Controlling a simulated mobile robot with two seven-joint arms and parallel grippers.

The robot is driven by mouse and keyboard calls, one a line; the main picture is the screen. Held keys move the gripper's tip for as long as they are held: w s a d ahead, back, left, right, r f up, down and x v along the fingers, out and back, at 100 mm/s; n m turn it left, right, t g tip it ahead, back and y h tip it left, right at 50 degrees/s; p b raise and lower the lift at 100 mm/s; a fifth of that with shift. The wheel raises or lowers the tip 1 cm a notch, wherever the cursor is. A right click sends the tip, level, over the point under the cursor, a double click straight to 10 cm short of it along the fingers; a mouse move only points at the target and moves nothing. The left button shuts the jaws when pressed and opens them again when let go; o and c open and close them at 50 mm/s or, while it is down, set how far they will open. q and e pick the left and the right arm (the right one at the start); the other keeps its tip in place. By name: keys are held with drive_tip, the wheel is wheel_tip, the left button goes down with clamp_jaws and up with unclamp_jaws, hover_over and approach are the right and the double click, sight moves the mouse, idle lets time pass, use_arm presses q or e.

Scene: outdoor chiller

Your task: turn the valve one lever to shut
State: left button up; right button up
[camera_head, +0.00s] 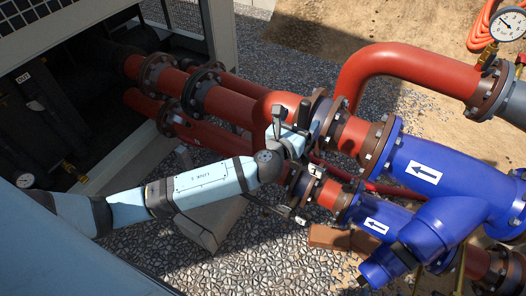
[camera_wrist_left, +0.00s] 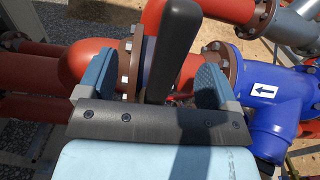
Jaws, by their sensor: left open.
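The valve one lever is most likely the black handle (camera_head: 304,113) on the upper red pipe line, beside the flanges. It shows larger in the left wrist view (camera_wrist_left: 172,50), rising upright between the fingers. My left gripper (camera_head: 289,130) is at this lever, with its two light-blue fingers apart on either side of it. In the left wrist view, the left gripper (camera_wrist_left: 155,68) is open, with gaps on both sides of the handle. The handle's lower end is hidden behind the gripper. My right gripper is in neither view.
Red pipes (camera_head: 230,104) run close around the left gripper. A blue strainer body (camera_head: 440,172) with a white arrow stands to the right, with a smaller blue one (camera_head: 385,225) below it. A pressure gauge (camera_head: 509,26) is at the upper right. Gravel (camera_head: 270,255) lies below.

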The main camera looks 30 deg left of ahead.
use_arm(q)
drive_tip(key=s, duration=0.6)
drive_tip(key=shift+s+a, duration=0.2)
drive_tip(key=shift+a, duration=0.05)
